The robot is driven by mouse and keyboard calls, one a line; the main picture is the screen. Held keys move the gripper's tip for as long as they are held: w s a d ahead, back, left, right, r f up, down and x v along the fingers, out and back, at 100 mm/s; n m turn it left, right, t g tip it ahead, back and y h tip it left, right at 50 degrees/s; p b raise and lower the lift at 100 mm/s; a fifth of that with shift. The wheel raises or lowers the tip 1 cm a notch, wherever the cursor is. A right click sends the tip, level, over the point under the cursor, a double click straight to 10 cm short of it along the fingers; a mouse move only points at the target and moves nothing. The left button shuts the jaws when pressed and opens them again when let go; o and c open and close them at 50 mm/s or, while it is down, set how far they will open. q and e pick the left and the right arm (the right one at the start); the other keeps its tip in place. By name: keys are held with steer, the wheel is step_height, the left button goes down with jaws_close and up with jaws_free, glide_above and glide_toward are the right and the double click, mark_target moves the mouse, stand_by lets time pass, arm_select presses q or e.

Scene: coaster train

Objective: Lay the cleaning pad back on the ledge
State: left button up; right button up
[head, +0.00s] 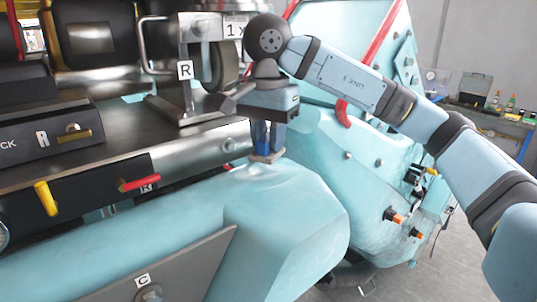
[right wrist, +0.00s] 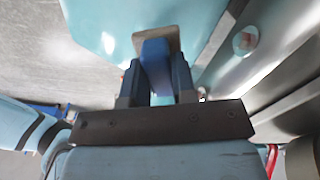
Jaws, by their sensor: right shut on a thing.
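My right gripper (head: 267,142) points down over the teal car body, its fingers closed on the cleaning pad (head: 265,158). The pad has a blue grip and a thin tan base, which sits just below the fingertips. In the right wrist view, the blue grip (right wrist: 155,58) is between the two dark blue fingers and the tan base juts out beyond them. The rounded teal ledge (head: 285,190) lies directly beneath the pad. I cannot tell whether the base touches it. My left gripper is not in view.
A metal deck with a wheel bracket marked R (head: 185,72) stands behind the gripper. Yellow (head: 46,198) and red (head: 139,183) levers stick out at left. A red bar (head: 382,30) rises behind my right arm. A workbench (head: 490,115) is at far right.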

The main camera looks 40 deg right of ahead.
mark_target(268, 155)
steer(key=shift+f, duration=1.8)
steer(key=shift+a, duration=0.1)
steer(key=o, duration=0.8)
steer(key=shift+f, duration=0.1)
steer(key=shift+o, duration=0.2)
step_height(268, 155, up, 12)
steer(key=shift+r+p, duration=0.2)
steer(key=shift+p, duration=0.25)
